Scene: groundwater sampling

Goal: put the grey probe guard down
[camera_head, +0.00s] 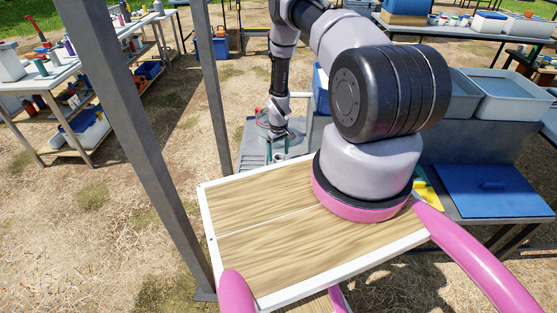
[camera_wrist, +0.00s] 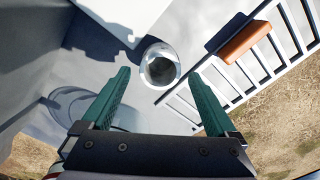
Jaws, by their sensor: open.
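A grey, hollow round piece with a shiny rim, which looks like the grey probe guard (camera_wrist: 160,66), is on the pale grey worktop in the wrist view. I look down into its dark opening. My gripper (camera_wrist: 159,74) is open, with one green finger on each side of the guard and a visible gap to each. The guard is just beyond the fingertips, and nothing is held. In the head view my gripper (camera_head: 278,150) points down over the grey worktop (camera_head: 250,150), and a small grey round shape, likely the guard (camera_head: 279,157), shows below the fingers.
A slatted rack (camera_wrist: 285,50) with an orange-brown block (camera_wrist: 245,41) lies right of the guard. A grey wall-like body (camera_wrist: 30,50) rises at left. Grey tubs (camera_head: 510,95) and a blue lid (camera_head: 487,190) are on the right bench. A grey post (camera_head: 213,90) stands left of the worktop.

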